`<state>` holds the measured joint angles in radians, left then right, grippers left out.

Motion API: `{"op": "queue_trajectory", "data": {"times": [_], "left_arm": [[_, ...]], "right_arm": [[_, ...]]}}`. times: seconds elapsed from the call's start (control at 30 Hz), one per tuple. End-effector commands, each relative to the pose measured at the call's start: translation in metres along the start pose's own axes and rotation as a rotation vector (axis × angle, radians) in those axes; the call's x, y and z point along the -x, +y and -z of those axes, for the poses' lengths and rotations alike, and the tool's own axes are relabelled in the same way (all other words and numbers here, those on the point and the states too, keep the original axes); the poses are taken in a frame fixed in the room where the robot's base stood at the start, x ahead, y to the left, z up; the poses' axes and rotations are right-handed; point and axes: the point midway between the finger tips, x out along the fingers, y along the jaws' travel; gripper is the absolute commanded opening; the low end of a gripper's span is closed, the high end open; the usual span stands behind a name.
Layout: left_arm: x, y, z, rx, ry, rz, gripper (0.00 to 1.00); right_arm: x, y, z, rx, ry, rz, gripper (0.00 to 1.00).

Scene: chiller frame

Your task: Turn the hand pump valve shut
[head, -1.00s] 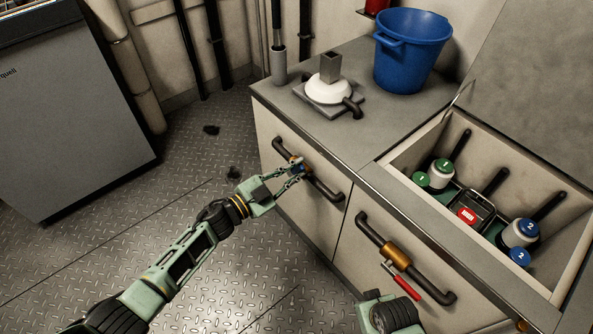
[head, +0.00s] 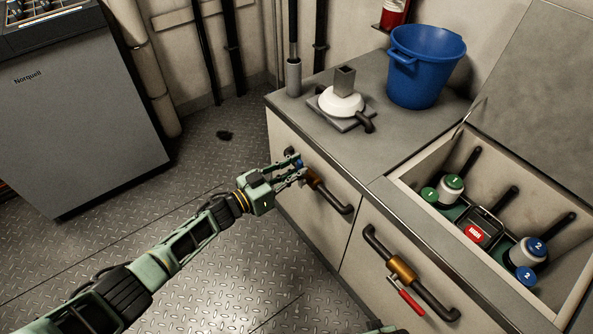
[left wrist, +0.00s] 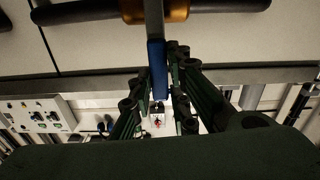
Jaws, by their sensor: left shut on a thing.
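A valve with an orange-brown body (head: 313,178) sits on a dark pipe on the left cabinet front. Its blue lever (head: 299,163) shows between my left gripper's fingers. My left gripper (head: 302,167) is shut on this blue lever, beside the valve body. In the left wrist view the blue lever (left wrist: 157,68) lies between the fingers, with the valve body (left wrist: 160,10) at the top. A second valve (head: 401,269) with a red lever (head: 411,303) is on the right cabinet front, untouched. I cannot tell by a label which valve is named.
The counter holds a white-domed fitting (head: 343,102) on a grey plate and a blue bucket (head: 425,68). An open bin (head: 410,183) at right holds several colour-capped items. A grey cabinet (head: 85,110) stands at left.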

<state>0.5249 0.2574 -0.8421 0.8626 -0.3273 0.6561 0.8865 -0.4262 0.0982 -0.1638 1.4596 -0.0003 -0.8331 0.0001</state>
Motion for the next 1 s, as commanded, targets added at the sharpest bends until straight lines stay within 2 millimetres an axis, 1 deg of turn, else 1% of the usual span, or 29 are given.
{"op": "queue_trajectory", "data": {"times": [0.03, 0.43, 0.47, 0.63, 0.67, 0.9, 1.0], "left_arm": [[0.0012, -0.0046, -0.0004, 0.018, -0.001, 0.011, 0.00], [0.0014, -0.0078, 0.0011, 0.025, 0.000, 0.016, 0.00], [0.0014, -0.0079, 0.0012, 0.025, 0.000, 0.017, 0.18], [0.0011, -0.0075, 0.0018, 0.021, 0.001, 0.015, 0.33], [0.0010, -0.0072, 0.0018, 0.020, 0.001, 0.014, 0.34], [0.0007, -0.0048, 0.0013, 0.018, 0.001, 0.009, 0.34], [0.0045, -0.0044, 0.0008, 0.017, 0.001, 0.008, 0.34]], "right_arm": [[0.0001, 0.0001, 0.0001, 0.000, 0.000, 0.000, 0.00], [0.0004, 0.0004, 0.0005, 0.000, 0.000, 0.000, 0.00], [0.0005, 0.0004, 0.0005, -0.001, 0.000, 0.000, 0.00], [0.0005, 0.0004, 0.0004, -0.001, 0.000, 0.000, 0.00], [0.0006, 0.0004, 0.0005, -0.001, 0.000, 0.000, 0.00], [0.0005, -0.0007, -0.0001, 0.000, -0.001, 0.001, 0.00], [0.0003, -0.0014, -0.0007, 0.000, -0.003, 0.002, 0.00]]}}
